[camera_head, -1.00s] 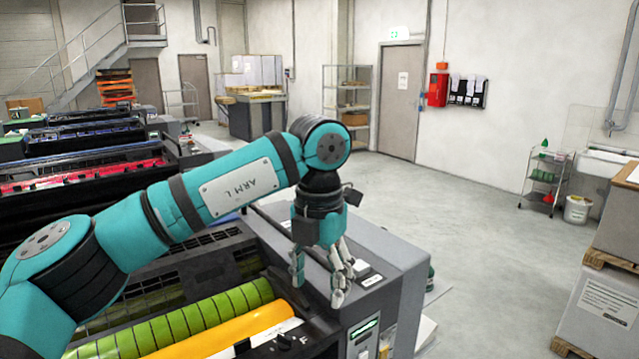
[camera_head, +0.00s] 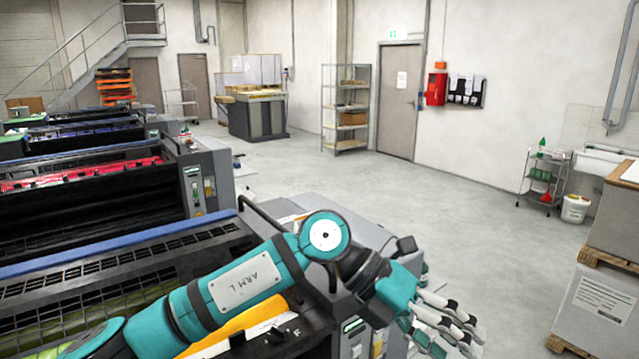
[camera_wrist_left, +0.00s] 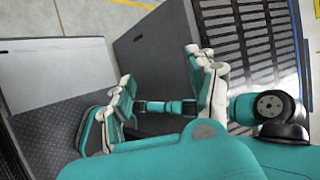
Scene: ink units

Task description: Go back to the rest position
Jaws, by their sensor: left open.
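My left gripper (camera_head: 440,328) is at the lower middle of the head view, to the right of the nearest ink unit. Its pale-tipped fingers are spread and point down to the right, with nothing between them. In the left wrist view the open fingers (camera_wrist_left: 165,95) show over the grey side of a machine, also empty. My left arm (camera_head: 250,283) reaches across the front of the nearest ink unit (camera_head: 130,262) and hides part of its yellow and green rollers. My right gripper is in neither view.
More ink units stand in a row behind, one with red ink (camera_head: 75,172). Open grey floor (camera_head: 440,210) lies to the right of the machines. A small trolley (camera_head: 544,178) and a white bucket (camera_head: 575,209) stand by the wall. Stacked boxes on pallets (camera_head: 595,300) are at the right edge.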

